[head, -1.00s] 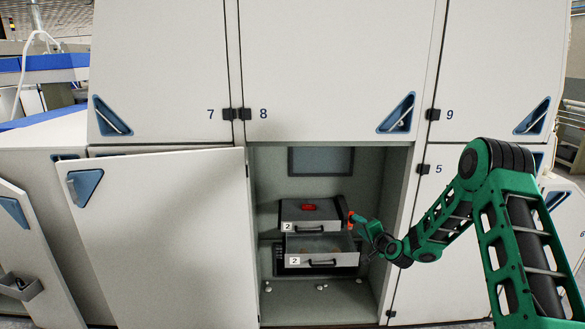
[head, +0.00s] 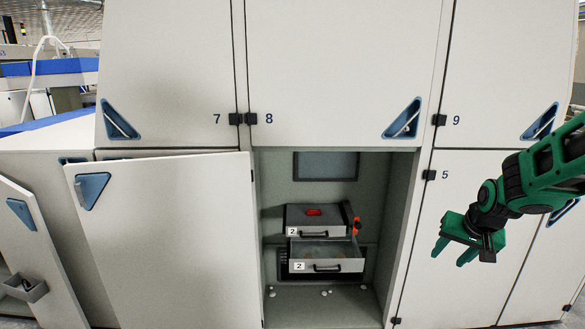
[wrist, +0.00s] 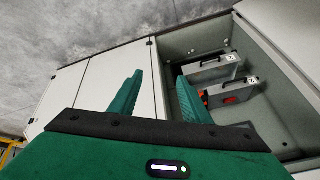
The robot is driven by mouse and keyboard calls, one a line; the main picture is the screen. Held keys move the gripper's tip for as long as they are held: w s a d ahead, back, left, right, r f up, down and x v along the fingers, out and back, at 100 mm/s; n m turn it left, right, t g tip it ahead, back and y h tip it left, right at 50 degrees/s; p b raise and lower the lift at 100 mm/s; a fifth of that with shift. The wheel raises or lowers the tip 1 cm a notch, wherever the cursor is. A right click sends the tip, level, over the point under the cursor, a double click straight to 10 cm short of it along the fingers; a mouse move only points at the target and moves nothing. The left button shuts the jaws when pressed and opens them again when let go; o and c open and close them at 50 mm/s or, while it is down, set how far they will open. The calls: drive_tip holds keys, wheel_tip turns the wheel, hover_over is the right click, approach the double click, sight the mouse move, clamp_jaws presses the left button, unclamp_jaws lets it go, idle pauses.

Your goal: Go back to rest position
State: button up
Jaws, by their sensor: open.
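My gripper (head: 462,252) is green and hangs open and empty in the head view, in front of the closed door marked 5, to the right of the open compartment. Its two fingers (wrist: 157,98) stand apart in the wrist view with nothing between them. My arm reaches in from the right edge of the head view. Inside the compartment is a grey two-drawer unit with the lower drawer (head: 326,266) pulled out and the upper drawer (head: 315,233) above it. Both drawers carry a label 2 and a black handle. The unit also shows in the wrist view (wrist: 215,70).
The open cabinet door (head: 165,230) stands to the left of the compartment. Closed upper doors (head: 340,70) marked 7, 8 and 9 run above. Another open door (head: 35,245) with a small bin (head: 25,287) is at far left. A red-orange part (head: 356,226) sits beside the drawers.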

drive_tip(key=s+r+g, duration=0.2)
drive_tip(key=s, duration=1.4)
drive_tip(key=s+r+m+g, duration=0.1)
drive_tip(key=s+r+g, duration=0.1)
drive_tip(key=s, duration=1.4)
drive_tip(key=shift+s+a+g+y, duration=0.15)
drive_tip(key=shift+g+y, duration=0.25)
drive_tip(key=shift+g, duration=0.3)
drive_tip(key=shift+w+f, duration=0.3)
drive_tip(key=shift+w, duration=0.35)
